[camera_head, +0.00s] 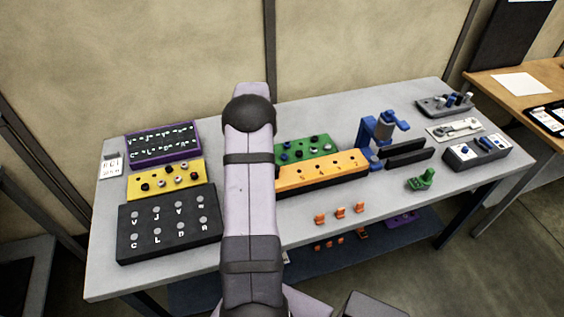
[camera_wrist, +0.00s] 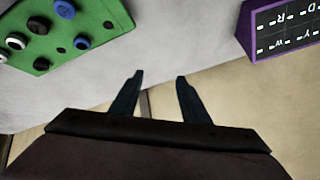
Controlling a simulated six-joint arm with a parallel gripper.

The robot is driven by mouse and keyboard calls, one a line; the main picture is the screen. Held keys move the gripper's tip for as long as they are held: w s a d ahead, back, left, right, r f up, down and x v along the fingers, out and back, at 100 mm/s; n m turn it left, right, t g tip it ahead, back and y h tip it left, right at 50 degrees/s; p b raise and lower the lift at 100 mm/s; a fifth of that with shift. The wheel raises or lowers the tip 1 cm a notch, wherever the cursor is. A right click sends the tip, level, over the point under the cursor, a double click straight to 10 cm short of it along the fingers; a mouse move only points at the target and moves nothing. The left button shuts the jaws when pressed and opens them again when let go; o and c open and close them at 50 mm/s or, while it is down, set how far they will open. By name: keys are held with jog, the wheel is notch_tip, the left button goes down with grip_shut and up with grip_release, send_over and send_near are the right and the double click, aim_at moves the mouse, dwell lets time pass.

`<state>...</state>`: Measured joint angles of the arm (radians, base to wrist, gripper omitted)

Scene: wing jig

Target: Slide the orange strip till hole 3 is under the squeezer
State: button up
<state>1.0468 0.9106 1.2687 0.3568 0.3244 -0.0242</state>
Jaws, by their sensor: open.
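The orange strip (camera_head: 325,170) is a long bar with a row of small dark holes. The blue squeezer (camera_head: 383,130) stands at the strip's right end. I cannot tell which hole is nearest to it. My gripper (camera_wrist: 159,78) is open and empty in the wrist view, its two dark fingers apart over bare surface. My arm hides it in the head view. The strip does not show in the wrist view.
The green knob board (camera_head: 308,149) lies behind the strip; the purple board (camera_head: 163,144), yellow board (camera_head: 166,180) and black board (camera_head: 170,223) are at left. Black rails (camera_head: 408,153) stand right of the squeezer. Orange clips (camera_head: 339,213) and a green piece (camera_head: 421,180) lie in front.

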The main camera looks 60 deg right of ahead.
jog(key=s+a+m+g+h+b, duration=0.2)
jog(key=s+a+h, duration=0.2)
jog(key=s, duration=0.1)
jog(key=s+a+m+g+h+b, duration=0.2)
jog(key=s+a+h, duration=0.2)
jog(key=s, duration=0.2)
jog(key=s+a+m+g+h+b, duration=0.1)
jog(key=s+a+m+g+h, duration=0.1)
jog(key=s+a+g+h, duration=0.1)
jog(key=shift+s+a+m+h+b, duration=0.15)
jog(key=shift+s+a+h+b, duration=0.1)
jog(key=shift+s+a, duration=0.3)
jog(key=shift+s+a+m+h+b, duration=0.15)
jog(key=shift+s+a+h, duration=0.15)
jog(key=shift+s, duration=0.45)
jog(key=a+f+n+t, duration=0.1)
jog(key=a+n, duration=0.1)
jog(key=a+f+n+t+b, duration=0.1)
jog(key=f, duration=0.1)
jog(key=shift+w+a+f+n, duration=0.1)
jog(key=shift+w+a+n, duration=0.3)
jog(key=shift+d+p, duration=1.35)
jog(key=shift+d, duration=2.35)
